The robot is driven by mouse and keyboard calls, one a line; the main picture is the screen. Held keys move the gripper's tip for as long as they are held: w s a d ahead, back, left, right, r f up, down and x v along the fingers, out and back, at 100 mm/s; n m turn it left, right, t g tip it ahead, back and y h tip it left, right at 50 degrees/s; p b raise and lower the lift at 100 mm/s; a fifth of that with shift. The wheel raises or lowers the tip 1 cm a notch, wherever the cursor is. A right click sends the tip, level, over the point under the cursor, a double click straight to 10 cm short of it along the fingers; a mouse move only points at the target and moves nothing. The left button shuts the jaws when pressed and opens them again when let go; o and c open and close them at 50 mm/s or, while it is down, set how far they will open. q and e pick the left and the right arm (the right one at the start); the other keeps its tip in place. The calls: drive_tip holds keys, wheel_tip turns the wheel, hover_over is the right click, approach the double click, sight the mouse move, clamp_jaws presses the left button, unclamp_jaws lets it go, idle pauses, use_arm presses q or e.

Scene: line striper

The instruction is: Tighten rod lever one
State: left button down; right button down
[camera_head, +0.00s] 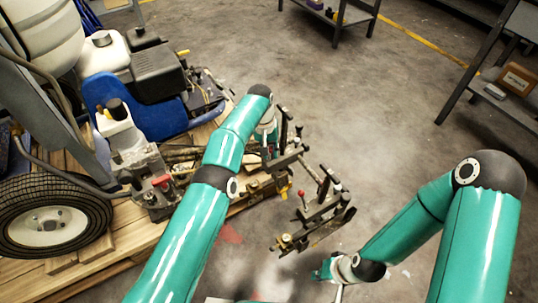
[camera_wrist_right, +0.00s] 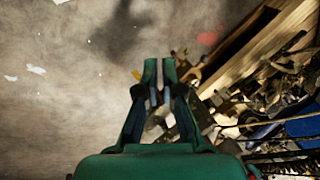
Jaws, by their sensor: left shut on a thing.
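The line striper's spray bracket (camera_head: 310,215) sticks out to the right of the machine, with dark rods, clamps and a thin red-tipped lever (camera_head: 303,203). Dark upright levers (camera_head: 284,122) stand near its inner end. My left gripper (camera_head: 268,142) is mostly hidden behind its own wrist, beside these levers. It is shut on a part of the rod assembly, but I cannot tell which. My right gripper (camera_head: 338,292) is low in the head view, apart from the bracket. In the right wrist view, its fingertips (camera_wrist_right: 160,64) are together with nothing visible held, above the floor.
The striper's wheel (camera_head: 50,218), blue engine cover (camera_head: 112,100) and wooden pallet (camera_head: 110,265) fill the left side. Another red knob (camera_head: 161,181) is on the machine. A shelf with a cardboard box (camera_head: 517,78) stands at the right. Concrete floor between is clear.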

drive_tip(key=w+a+r+n+t, duration=0.1)
drive_tip(key=w+r, duration=0.1)
drive_tip(key=w+a+r+n+t, duration=0.1)
drive_tip(key=w+a+r+n, duration=0.1)
drive_tip(key=w+a+r+n+t, duration=0.1)
drive_tip(key=w+r, duration=0.1)
drive_tip(key=w, duration=0.1)
drive_tip(key=shift+a+r+h, duration=0.25)
drive_tip(key=shift+a+h, duration=0.05)
drive_tip(key=shift+a, duration=0.05)
use_arm(q)
drive_tip(key=shift+w, duration=0.1)
drive_tip(key=shift+r, duration=0.1)
use_arm(e)
wheel_tip(320, 180, up, 5)
drive_tip(key=n+t+y, duration=0.4)
drive_tip(key=n+t, duration=0.6)
drive_tip(key=n, duration=1.1)
hover_over(270, 159)
drive_tip(key=s, duration=0.4)
drive_tip(key=shift+s+d+f, duration=0.1)
drive_tip(key=shift+f, duration=0.1)
